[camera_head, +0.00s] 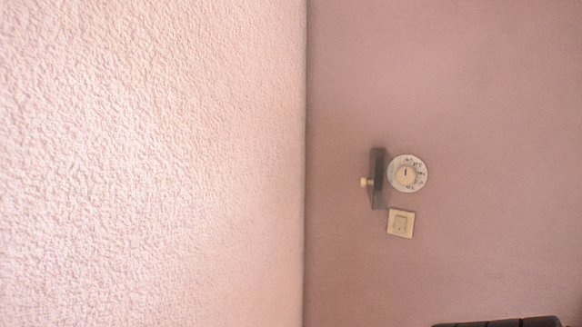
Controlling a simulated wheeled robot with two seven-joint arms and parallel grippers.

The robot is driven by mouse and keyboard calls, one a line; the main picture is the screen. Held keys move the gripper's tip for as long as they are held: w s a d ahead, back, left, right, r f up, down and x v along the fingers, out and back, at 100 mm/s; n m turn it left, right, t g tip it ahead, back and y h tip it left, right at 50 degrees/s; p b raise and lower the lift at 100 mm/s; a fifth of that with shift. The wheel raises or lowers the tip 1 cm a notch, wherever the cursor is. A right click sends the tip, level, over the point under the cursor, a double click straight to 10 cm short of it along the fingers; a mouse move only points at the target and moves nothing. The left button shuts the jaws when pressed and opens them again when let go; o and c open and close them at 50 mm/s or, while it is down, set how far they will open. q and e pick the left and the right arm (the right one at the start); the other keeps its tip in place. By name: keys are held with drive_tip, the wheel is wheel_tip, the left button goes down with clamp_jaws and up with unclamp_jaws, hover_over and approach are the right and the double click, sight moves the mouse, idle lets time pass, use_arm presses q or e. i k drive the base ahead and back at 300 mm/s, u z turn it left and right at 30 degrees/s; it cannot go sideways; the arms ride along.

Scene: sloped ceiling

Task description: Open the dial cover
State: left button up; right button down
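A round white dial (407,173) with dark markings and a cream centre knob is on the pink wall, right of the room corner. Its dark translucent cover (378,169) shows at the dial's left side, seen nearly edge-on and standing out from the wall. A small cream knob (366,182) sticks out from the cover to the left. The dial face is in plain view with the cover beside it, not over it. Neither of my grippers is visible.
A cream square wall switch (400,223) sits just below the dial. A rough pale wall (150,160) fills the left half. A black segmented object (503,323) shows at the bottom right edge; I cannot tell what it is. The wall around the dial is otherwise bare.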

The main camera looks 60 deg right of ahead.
sight(365, 182)
drive_tip(key=u, duration=0.95)
drive_tip(key=k, duration=1.25)
drive_tip(key=z, duration=2.1)
